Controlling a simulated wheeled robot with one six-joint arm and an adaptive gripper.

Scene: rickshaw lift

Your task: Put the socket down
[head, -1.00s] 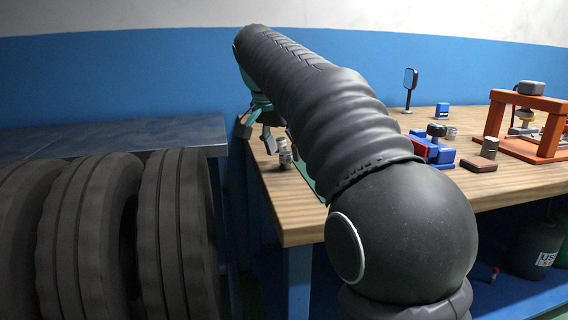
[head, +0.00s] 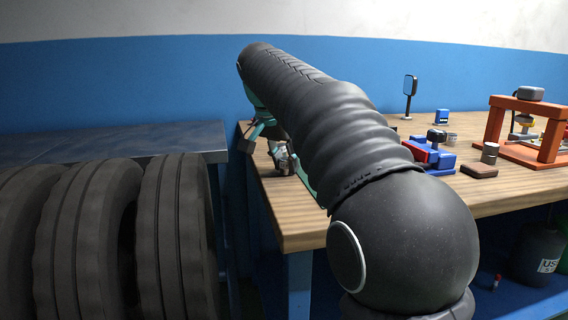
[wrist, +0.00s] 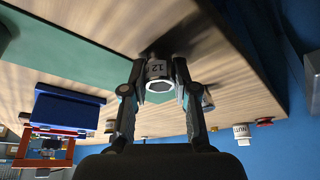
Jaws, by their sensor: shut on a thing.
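The socket (wrist: 157,72) is a grey metal cylinder with a pale band marked 12 and a hexagonal opening facing the camera in the wrist view. My gripper (wrist: 157,88) is shut on it, one finger on each side. Its far end is close to the wooden bench top, with a dark shadow beside it; I cannot tell whether it touches. In the head view my gripper (head: 268,148) is low over the bench's left end, partly hidden by my arm, and the socket is hard to make out there.
Another small cylinder (wrist: 208,103) stands close behind a finger. Large tyres (head: 175,230) stand left of the bench.

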